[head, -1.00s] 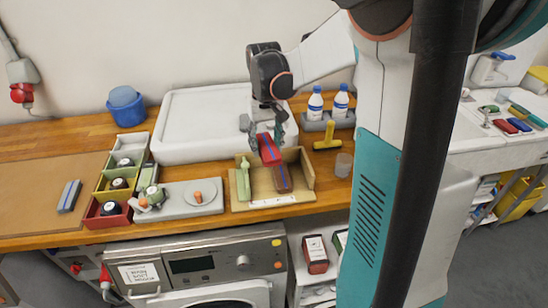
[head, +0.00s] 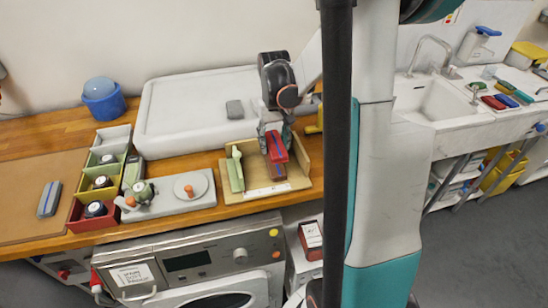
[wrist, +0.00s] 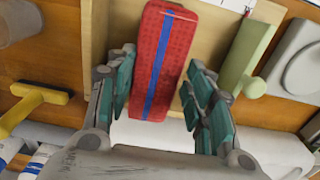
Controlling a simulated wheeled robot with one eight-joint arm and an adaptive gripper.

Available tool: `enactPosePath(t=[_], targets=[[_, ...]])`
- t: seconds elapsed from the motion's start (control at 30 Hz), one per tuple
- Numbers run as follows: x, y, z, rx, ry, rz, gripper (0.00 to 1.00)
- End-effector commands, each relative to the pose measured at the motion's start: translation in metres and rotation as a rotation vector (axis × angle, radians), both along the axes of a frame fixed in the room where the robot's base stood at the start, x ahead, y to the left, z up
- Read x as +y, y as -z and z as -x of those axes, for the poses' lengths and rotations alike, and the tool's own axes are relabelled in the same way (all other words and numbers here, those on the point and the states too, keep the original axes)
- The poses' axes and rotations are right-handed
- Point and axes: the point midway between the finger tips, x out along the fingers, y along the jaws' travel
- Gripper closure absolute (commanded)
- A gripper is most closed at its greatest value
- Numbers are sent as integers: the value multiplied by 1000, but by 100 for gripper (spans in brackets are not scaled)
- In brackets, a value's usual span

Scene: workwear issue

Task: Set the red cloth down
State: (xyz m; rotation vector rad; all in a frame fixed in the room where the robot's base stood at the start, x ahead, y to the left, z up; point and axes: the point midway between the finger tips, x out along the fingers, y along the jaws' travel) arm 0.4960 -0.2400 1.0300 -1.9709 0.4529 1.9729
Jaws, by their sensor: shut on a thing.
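The red cloth (head: 276,146) is a folded red block with a blue stripe. It is at the right side of the open wooden tray (head: 306,172); whether its underside touches the tray or something in it I cannot tell. In the wrist view the cloth (wrist: 160,65) extends from between the fingers toward the top edge. My gripper (wrist: 157,75) is shut on the cloth, one finger along each long side. In the head view my gripper (head: 275,128) is above the tray, pointing down.
A green-handled tool (head: 235,170) lies in the tray's left part, beside the cloth. A grey board (head: 190,205) and coloured bins (head: 85,222) are to the left. A yellow tool (wrist: 35,105) lies outside the tray.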

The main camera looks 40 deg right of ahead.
Motion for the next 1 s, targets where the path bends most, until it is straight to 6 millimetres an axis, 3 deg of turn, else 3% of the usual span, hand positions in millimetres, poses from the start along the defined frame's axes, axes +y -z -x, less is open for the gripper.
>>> enactPosePath(t=[0.27,0.53,0.93,0.97,1.0], targets=[[0,21,0,0,0,0,76],[0,57,0,0,0,0,76],[0,62,0,0,0,0,76],[0,61,0,0,0,0,48],[0,61,0,0,0,0,39]])
